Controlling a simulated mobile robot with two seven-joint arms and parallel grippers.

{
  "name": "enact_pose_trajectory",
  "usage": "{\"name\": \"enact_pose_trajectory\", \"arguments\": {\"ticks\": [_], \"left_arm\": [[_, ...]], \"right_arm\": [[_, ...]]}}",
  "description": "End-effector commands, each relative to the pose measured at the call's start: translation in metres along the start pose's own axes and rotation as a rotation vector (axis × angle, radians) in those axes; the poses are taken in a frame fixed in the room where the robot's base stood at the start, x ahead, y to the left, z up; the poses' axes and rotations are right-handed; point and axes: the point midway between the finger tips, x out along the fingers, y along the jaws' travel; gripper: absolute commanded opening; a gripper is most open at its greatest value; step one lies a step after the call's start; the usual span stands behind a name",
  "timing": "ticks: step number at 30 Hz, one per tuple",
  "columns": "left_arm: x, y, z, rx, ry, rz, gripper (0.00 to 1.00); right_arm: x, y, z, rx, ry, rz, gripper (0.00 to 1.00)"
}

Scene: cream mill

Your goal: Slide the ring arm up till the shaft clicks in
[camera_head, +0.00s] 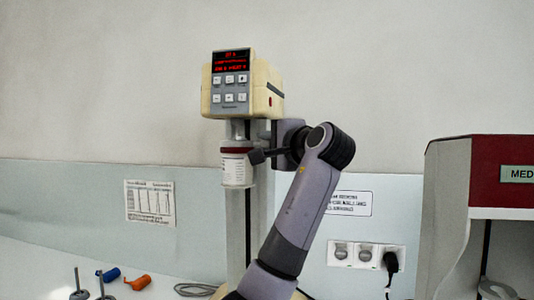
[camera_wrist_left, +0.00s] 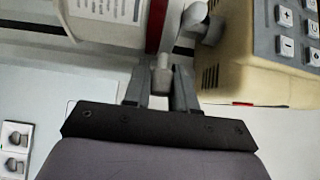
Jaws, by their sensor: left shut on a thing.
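The cream mill (camera_head: 268,98), a cream-coloured head with a red display and keypad, sits high on a pale column (camera_head: 235,215); it also shows in the left wrist view (camera_wrist_left: 235,65). Below the head hangs a white labelled jar (camera_head: 236,172) with a dark red band, upright; its label shows in the wrist view (camera_wrist_left: 112,12). A grey shaft piece (camera_wrist_left: 196,16) shows between the red band and the head. My left gripper (camera_head: 267,154) is at the jar's right side. Its fingers (camera_wrist_left: 161,88) are shut on a small grey grip of the ring arm (camera_wrist_left: 162,68). The ring is mostly hidden.
Orange (camera_head: 138,282) and blue (camera_head: 108,274) pieces lie on the bench at lower left near upright metal rods. A red-topped cabinet (camera_head: 490,160) stands at right. Wall sockets (camera_head: 367,254) with a black plug are behind my arm.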

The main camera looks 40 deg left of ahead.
Motion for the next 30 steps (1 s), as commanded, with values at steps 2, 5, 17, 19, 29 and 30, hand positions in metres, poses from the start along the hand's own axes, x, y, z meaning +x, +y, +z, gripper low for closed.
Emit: {"name": "enact_pose_trajectory", "arguments": {"ticks": [2, 5, 17, 19, 29, 30], "left_arm": [[0.0, -0.014, 0.001, -0.005, 0.001, -0.007, 0.0], [-0.001, -0.021, 0.001, -0.005, 0.002, -0.011, 0.0], [-0.001, -0.025, 0.003, -0.007, -0.001, -0.015, 0.47], [-0.001, -0.025, 0.003, -0.007, 0.0, -0.015, 0.47], [-0.001, -0.024, 0.002, -0.007, 0.001, -0.014, 0.47], [-0.001, -0.023, 0.002, -0.007, 0.001, -0.014, 0.47]], "right_arm": [[0.0, 0.0, -0.001, 0.0, 0.001, 0.0, 0.43], [0.0, 0.0, -0.001, 0.0, 0.002, 0.0, 0.43], [-0.001, 0.0, -0.002, 0.0, 0.002, 0.0, 0.43], [-0.001, 0.0, -0.002, 0.0, 0.002, 0.001, 0.43], [0.0, 0.0, -0.002, 0.0, 0.002, 0.001, 0.43], [0.0, 0.0, -0.002, 0.0, 0.002, 0.001, 0.43]]}}
